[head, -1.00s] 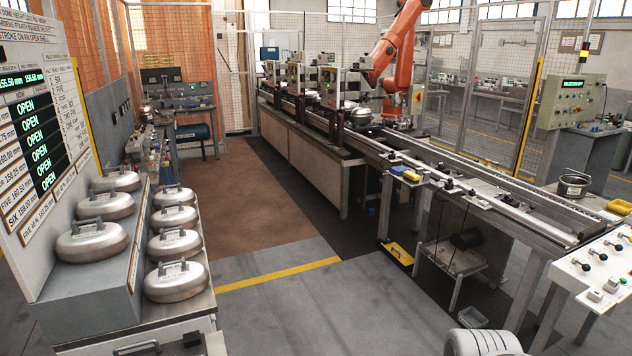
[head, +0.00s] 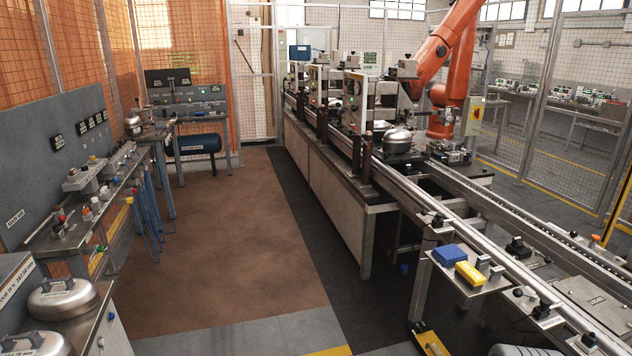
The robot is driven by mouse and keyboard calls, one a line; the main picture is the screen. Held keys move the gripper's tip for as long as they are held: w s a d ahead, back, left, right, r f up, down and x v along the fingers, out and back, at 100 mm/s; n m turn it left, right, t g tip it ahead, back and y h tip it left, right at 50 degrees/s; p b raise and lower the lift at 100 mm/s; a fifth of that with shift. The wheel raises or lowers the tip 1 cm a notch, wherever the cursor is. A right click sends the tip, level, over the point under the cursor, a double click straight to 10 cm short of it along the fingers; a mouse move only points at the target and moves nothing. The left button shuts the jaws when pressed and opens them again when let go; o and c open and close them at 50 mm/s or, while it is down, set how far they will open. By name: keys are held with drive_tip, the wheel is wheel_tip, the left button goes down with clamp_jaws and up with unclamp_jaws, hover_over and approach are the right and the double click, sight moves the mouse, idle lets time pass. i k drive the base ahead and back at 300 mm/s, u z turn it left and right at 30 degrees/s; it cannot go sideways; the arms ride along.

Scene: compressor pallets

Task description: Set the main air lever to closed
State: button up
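I cannot make out the main air lever or its position in the head view. At the far end of the aisle stands a bench with dark panels (head: 190,95), and a blue cylindrical tank (head: 197,143) lies under it. Small fittings on that bench are too small to tell apart. The left wall bench (head: 75,235) carries valve-like fittings and blue hoses (head: 150,215). My gripper is not in view; only a pale rounded part of my arm shows at the bottom right edge.
A brown floor aisle (head: 225,240) runs clear between the left benches and the conveyor line (head: 320,165). An orange robot arm (head: 440,50) stands behind the conveyor. Metal domes (head: 62,297) sit at the lower left. A side shelf with blue and yellow boxes (head: 450,254) juts toward the aisle.

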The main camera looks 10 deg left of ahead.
sight(61, 219)
drive_tip(key=u, duration=0.8)
drive_tip(key=i, duration=1.55)
drive_tip(key=u, duration=1.25)
drive_tip(key=i, duration=1.6)
drive_tip(key=z, duration=0.4)
drive_tip(key=i, duration=0.9)
drive_tip(key=u, duration=0.9)
drive_tip(key=i, duration=0.9)
drive_tip(key=u, duration=0.7)
